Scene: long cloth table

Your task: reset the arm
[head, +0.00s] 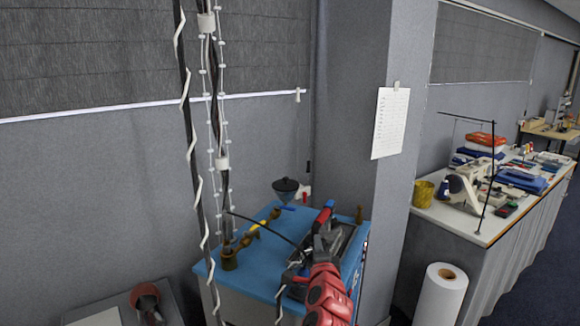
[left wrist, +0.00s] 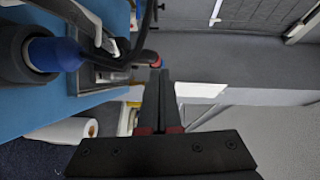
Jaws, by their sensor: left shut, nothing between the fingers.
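My red left arm (head: 327,292) comes up from the bottom of the head view over a blue-topped cabinet (head: 262,262). Its dark left gripper (head: 322,242) is beside a grey tray-like device with a blue and red handle (head: 324,216). In the left wrist view my left gripper (left wrist: 161,78) points up the picture with its two black fingers together and nothing between them. The blue and black handle (left wrist: 55,53) shows at upper left there, close to the fingers; I cannot tell whether they touch. My right gripper is in neither view.
A pole with cables (head: 222,120) stands in front of the cabinet's left side. Brass fittings (head: 230,258) and a dark funnel (head: 286,186) are on the cabinet. A long cloth-covered table (head: 480,225) with a sewing machine and a white roll (head: 440,296) are at right.

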